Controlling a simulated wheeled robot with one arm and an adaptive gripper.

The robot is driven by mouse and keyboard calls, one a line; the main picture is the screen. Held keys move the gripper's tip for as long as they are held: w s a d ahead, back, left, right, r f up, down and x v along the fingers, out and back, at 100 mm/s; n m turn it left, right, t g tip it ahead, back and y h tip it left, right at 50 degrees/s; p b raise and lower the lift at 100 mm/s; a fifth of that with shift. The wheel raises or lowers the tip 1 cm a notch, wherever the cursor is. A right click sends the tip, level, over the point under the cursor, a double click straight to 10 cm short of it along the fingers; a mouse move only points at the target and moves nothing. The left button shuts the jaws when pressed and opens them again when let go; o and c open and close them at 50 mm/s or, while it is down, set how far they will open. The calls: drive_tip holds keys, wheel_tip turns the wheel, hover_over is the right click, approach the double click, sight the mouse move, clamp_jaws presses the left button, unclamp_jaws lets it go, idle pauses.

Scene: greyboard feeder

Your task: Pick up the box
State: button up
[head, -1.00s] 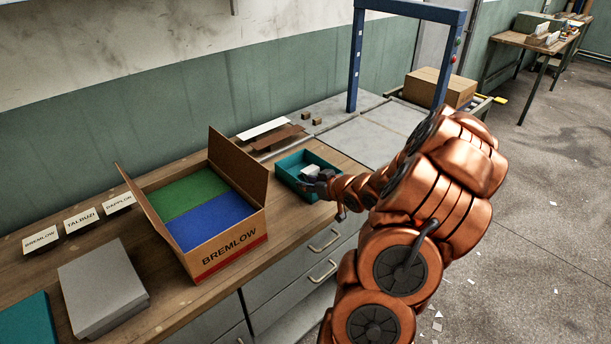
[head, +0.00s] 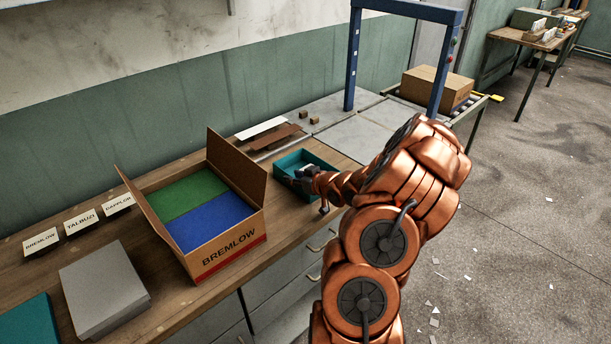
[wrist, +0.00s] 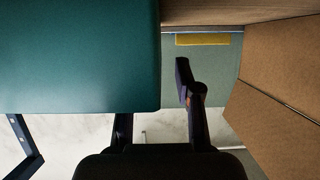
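An open cardboard box (head: 225,255) marked BREMLOW stands on the workbench, flaps up, with green and blue contents. A small teal tray (head: 285,162) sits to its right. My gripper (head: 304,174) is low at the tray, on its near right side, and partly hides the inside. In the wrist view, a large teal surface (wrist: 80,55) fills the upper left and covers one fingertip. The other finger (wrist: 190,85) shows beside it with a gap, so my gripper (wrist: 155,100) looks open. Brown cardboard (wrist: 285,90) is at the right edge.
A closed carton (head: 437,88) lies on a roller conveyor beyond a blue frame (head: 350,65). Grey sheets (head: 105,285), a teal stack (head: 28,322) and name cards (head: 80,222) are on the bench. Brown and white strips and two small cubes lie behind the tray. Floor at right is mostly open.

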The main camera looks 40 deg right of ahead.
drive_tip(key=shift+x, duration=0.85)
drive_tip(key=shift+s+d, duration=0.1)
drive_tip(key=shift+c, duration=0.2)
clamp_jaws()
